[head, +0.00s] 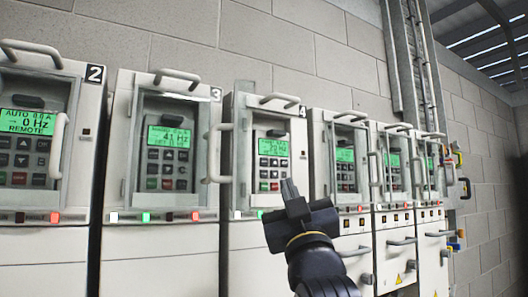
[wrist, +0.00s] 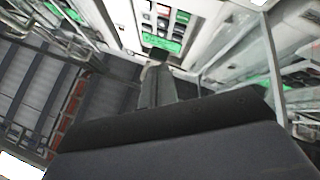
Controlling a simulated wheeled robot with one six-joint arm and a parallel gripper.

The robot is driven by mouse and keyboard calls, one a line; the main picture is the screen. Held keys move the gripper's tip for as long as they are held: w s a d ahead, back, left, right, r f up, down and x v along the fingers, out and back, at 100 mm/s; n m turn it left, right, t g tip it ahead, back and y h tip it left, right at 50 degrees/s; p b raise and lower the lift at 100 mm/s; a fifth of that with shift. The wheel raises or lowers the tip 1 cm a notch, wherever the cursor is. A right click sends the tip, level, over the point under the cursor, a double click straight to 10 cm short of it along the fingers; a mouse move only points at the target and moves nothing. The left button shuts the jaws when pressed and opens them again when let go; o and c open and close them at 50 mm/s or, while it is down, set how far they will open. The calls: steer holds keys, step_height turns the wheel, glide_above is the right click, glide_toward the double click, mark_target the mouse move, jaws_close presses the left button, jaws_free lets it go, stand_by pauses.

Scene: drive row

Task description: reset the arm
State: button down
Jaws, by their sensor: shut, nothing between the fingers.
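My gripper (head: 291,190) is in the head view, right of centre and low, on my dark arm rising from the bottom edge. Its fingers are together with nothing between them, and they point up and a little left. Behind them is drive cabinet 4 (head: 240,160), with a lit green screen (head: 272,147) and a keypad. In the wrist view the closed fingers (wrist: 155,88) reach toward a green screen and keypad (wrist: 165,42). I cannot tell how far the fingertips are from the cabinet.
Drive cabinet 2 (head: 50,242) and drive cabinet 3 (head: 160,245) stand to the left, and more cabinets (head: 355,245) to the right. Door frames and grey handles (head: 218,152) stick out. A block wall (head: 310,50) is behind, with conduits (head: 400,70) and coloured padlocks (head: 457,190).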

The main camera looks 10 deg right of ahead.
steer(key=s+p, duration=0.1)
steer(key=s, duration=0.1)
steer(key=s+d, duration=0.1)
steer(key=shift+s+d+p, duration=0.1)
steer(key=shift+s+p, duration=0.25)
steer(key=shift+p, duration=0.05)
stand_by(0.5)
steer(key=w, duration=0.1)
steer(key=w+a, duration=0.1)
steer(key=w, duration=0.1)
steer(key=w+b, duration=0.1)
steer(key=w, duration=0.1)
steer(key=shift+a+f, duration=0.2)
steer(key=shift+a, duration=0.15)
